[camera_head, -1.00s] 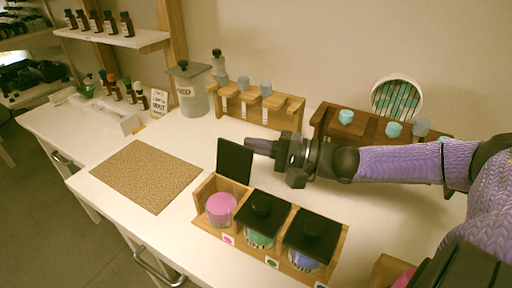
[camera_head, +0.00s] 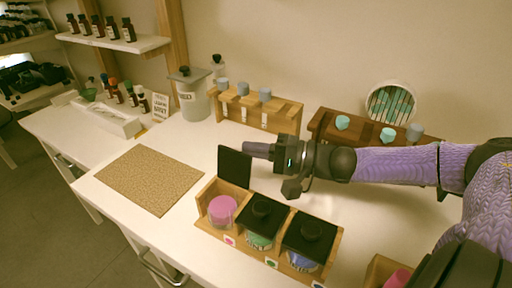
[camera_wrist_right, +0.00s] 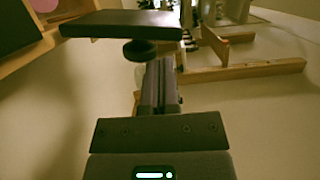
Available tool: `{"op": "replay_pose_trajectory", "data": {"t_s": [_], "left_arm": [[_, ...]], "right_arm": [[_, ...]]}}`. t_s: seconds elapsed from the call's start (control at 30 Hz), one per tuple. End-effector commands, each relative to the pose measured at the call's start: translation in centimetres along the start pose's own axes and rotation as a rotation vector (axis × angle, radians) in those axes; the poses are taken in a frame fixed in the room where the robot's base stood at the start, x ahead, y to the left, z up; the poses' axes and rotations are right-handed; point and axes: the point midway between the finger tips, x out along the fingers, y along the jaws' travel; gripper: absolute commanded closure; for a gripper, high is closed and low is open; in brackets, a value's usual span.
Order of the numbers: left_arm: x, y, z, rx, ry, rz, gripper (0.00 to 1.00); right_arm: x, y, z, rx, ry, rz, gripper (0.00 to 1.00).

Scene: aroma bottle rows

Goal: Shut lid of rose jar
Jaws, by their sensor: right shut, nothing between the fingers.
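The rose jar, with pink contents (camera_head: 222,209), stands in the left compartment of a wooden box (camera_head: 207,226). Its black lid (camera_head: 235,167) is open and stands up at the back of the jar. My right gripper (camera_head: 250,148) is shut and empty, with its fingertips just behind the lid near its upper right edge. In the right wrist view the lid (camera_wrist_right: 122,23) and its round knob (camera_wrist_right: 139,50) lie beyond the shut fingers (camera_wrist_right: 158,88). Whether the fingers touch the lid I cannot tell. My left gripper is not in view.
A green jar with a black lid (camera_head: 262,212) and a blue jar with a black lid (camera_head: 309,231) stand closed in the same box. A cork mat (camera_head: 150,178) lies left. Wooden racks (camera_head: 283,111) with bottles stand behind. The table between mat and box is clear.

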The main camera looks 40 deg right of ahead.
Motion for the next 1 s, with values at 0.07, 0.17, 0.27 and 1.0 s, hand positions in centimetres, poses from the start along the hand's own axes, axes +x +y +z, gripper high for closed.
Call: {"op": "replay_pose_trajectory", "data": {"t_s": [0.07, 0.17, 0.27, 1.0], "left_arm": [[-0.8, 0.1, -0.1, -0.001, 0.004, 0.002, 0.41], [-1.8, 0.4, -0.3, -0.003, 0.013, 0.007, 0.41], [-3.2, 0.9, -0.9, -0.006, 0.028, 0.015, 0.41], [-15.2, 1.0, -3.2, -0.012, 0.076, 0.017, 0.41]], "right_arm": [[0.0, -0.6, 0.1, -0.033, 0.0, 0.006, 1.0], [0.1, -1.0, 0.3, -0.09, 0.0, 0.021, 1.0], [0.1, -1.6, 0.6, -0.165, 0.001, 0.04, 1.0], [1.4, -2.9, 5.2, -0.838, 0.002, 0.217, 1.0]]}}
